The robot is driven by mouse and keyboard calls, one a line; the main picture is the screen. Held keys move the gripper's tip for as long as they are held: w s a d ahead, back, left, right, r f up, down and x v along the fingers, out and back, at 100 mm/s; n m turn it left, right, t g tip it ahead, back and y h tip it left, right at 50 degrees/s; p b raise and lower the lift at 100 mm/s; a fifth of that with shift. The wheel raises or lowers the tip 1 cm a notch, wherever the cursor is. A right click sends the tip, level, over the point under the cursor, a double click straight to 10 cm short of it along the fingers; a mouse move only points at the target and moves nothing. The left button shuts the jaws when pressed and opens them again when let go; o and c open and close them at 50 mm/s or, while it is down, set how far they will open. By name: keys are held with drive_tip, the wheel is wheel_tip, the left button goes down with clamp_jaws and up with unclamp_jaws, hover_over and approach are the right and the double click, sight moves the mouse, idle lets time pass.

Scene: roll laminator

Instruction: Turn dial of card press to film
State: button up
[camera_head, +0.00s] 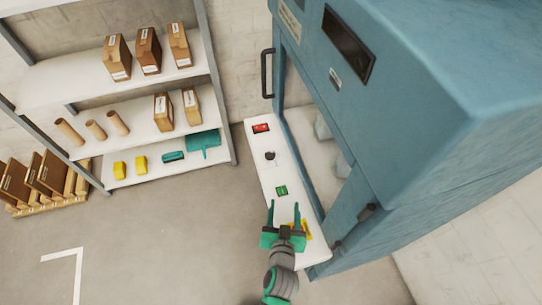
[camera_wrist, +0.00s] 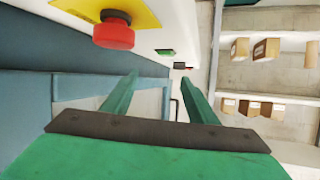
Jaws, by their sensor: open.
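The teal machine (camera_head: 400,110), which I take to be the card press, has a white control ledge (camera_head: 262,178) along its front. On the ledge, a small black dial (camera_head: 270,155) sits between a red switch (camera_head: 261,128) and a green button (camera_head: 281,190). The dial's setting and labels are too small to read. My gripper (camera_head: 284,206) is open and empty at the near end of the ledge, short of the green button and apart from the dial. In the wrist view, a small dark shape, likely the dial (camera_wrist: 179,65), shows beyond the fingers.
A red stop button (camera_wrist: 114,32) on a yellow plate (camera_wrist: 105,9) is close to my gripper. A black door handle (camera_head: 266,74) stands out from the machine. Shelves (camera_head: 165,130) with boxes stand at the left. The floor between is clear.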

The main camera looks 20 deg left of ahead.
drive_tip(key=w+a+r+y, duration=0.1)
drive_tip(key=w, duration=0.2)
drive_tip(key=w+a+r+n, duration=0.1)
drive_tip(key=w, duration=0.2)
drive_tip(key=w+a+n+y, duration=0.1)
drive_tip(key=w+a, duration=0.1)
drive_tip(key=w, duration=0.1)
drive_tip(key=shift+r+g+y, duration=0.3)
drive_tip(key=shift+r+g, duration=0.1)
drive_tip(key=w+a+r+n+g+y, duration=0.1)
drive_tip(key=w+a+r+n+y, duration=0.1)
drive_tip(key=w+a+r+n, duration=0.3)
drive_tip(key=m, duration=0.2)
approach(270, 154)
drive_tip(key=shift+w+a+f, duration=0.25)
drive_tip(key=shift+w+f, duration=0.15)
drive_tip(key=shift+w, duration=0.1)
drive_tip(key=x, duration=0.5)
drive_tip(key=shift+w+a+r, duration=0.1)
drive_tip(key=shift+w+a, duration=0.1)
drive_tip(key=shift+w, duration=0.15)
drive_tip(key=shift+x, duration=0.85)
drive_tip(key=c, duration=1.1)
